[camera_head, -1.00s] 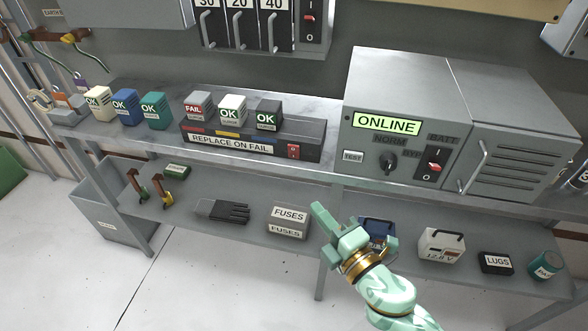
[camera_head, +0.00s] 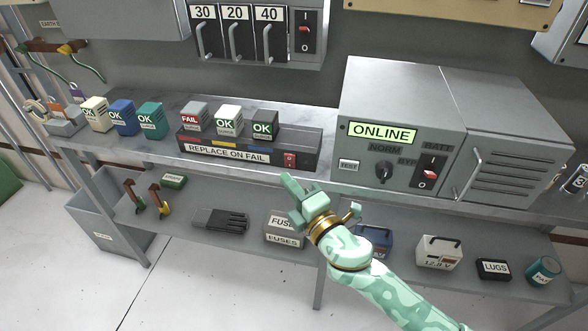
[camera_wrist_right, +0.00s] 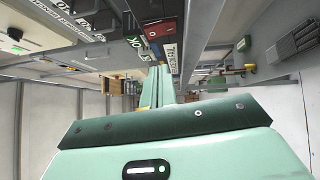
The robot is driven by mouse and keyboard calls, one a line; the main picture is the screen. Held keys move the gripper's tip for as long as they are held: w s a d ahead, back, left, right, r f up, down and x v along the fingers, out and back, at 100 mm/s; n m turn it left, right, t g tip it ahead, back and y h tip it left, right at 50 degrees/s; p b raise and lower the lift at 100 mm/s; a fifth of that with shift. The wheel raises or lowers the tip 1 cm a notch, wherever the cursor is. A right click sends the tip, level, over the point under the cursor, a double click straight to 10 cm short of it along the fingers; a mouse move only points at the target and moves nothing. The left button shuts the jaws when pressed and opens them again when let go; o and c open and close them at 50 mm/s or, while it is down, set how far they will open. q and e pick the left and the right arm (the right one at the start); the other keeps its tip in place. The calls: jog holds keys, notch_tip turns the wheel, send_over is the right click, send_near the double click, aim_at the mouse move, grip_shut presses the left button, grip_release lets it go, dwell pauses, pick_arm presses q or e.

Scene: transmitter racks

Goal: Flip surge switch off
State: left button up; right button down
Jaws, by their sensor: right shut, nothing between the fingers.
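A long dark box labelled REPLACE ON FAIL (camera_head: 226,153) lies on the upper shelf. A red rocker switch (camera_head: 289,159) is at the right end of its front. The switch also shows in the right wrist view (camera_wrist_right: 160,28). I cannot tell which way the rocker is tilted. Three modules stand on the box: a grey one marked FAIL (camera_head: 194,118), and a white (camera_head: 229,122) and a dark one (camera_head: 264,125) marked OK. My right gripper (camera_head: 288,180) is shut and empty, just below and in front of the switch, apparently apart from it. My left gripper is not in view.
A grey ONLINE unit (camera_head: 400,95) with a knob and red switch (camera_head: 429,178) stands to the right. A breaker panel (camera_head: 238,37) is on the wall above. The lower shelf holds a FUSES box (camera_head: 283,240), partly behind my gripper, and tools. Open air lies before the shelves.

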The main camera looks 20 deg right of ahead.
aim_at(286, 157)
jog(key=w+d, duration=0.2)
jog(key=w, duration=0.1)
jog(key=shift+w+r+b, duration=0.2)
jog(key=shift+b, duration=0.1)
jog(key=shift+w+d, duration=0.1)
jog(key=shift+w+d+r+p, duration=0.15)
jog(key=shift+r+p, duration=0.1)
jog(key=shift+p, duration=0.05)
